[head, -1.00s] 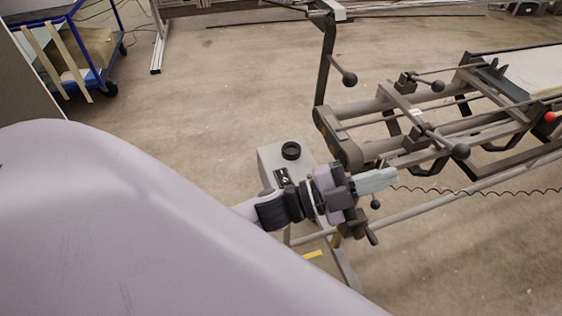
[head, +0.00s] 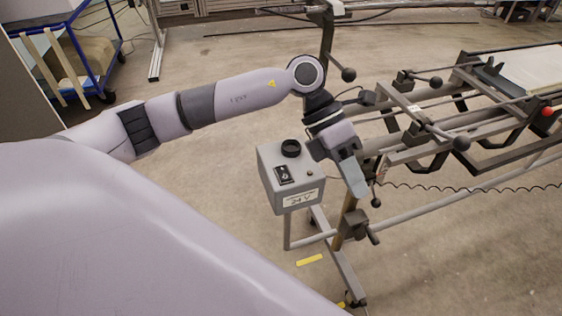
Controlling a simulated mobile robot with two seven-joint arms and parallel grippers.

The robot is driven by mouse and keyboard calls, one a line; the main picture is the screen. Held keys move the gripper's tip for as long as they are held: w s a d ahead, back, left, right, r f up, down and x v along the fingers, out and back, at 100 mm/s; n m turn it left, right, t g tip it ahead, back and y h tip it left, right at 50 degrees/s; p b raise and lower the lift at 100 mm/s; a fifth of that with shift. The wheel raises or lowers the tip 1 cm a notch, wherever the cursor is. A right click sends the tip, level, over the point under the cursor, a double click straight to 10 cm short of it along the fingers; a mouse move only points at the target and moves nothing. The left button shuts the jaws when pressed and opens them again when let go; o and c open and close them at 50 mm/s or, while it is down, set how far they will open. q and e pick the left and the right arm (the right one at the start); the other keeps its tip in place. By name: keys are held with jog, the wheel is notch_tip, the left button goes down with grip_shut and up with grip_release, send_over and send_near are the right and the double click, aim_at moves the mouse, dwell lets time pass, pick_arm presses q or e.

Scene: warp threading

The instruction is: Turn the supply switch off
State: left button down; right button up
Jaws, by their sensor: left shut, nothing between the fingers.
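Which way the rocker is tipped is too small to tell. A round black knob (head: 291,148) sits above it. My left gripper (head: 357,188) is shut and empty, pointing down just to the right of the box, apart from the switch. My right gripper is not in view.
The metal frame (head: 435,110) with rods, clamps and ball-ended levers stands to the right, close to my left gripper. A coiled black cable (head: 450,187) runs right from there. A blue trolley (head: 88,60) stands at the far left. Open floor lies behind the box.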

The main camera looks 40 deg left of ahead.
pick_arm(q)
jog(key=w+a+r+t+y, duration=0.1)
jog(key=w+a+y, duration=0.3)
jog(key=a, duration=0.6)
notch_tip(320, 180, up, 4)
jog(key=n+t+y+b, duration=0.1)
jog(key=y, duration=0.4)
send_over(282, 168)
jog(key=shift+f, duration=0.1)
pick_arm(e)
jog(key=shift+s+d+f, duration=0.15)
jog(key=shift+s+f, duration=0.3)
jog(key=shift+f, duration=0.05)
pick_arm(q)
notch_tip(282, 168, down, 14)
jog(key=shift+p, duration=0.3)
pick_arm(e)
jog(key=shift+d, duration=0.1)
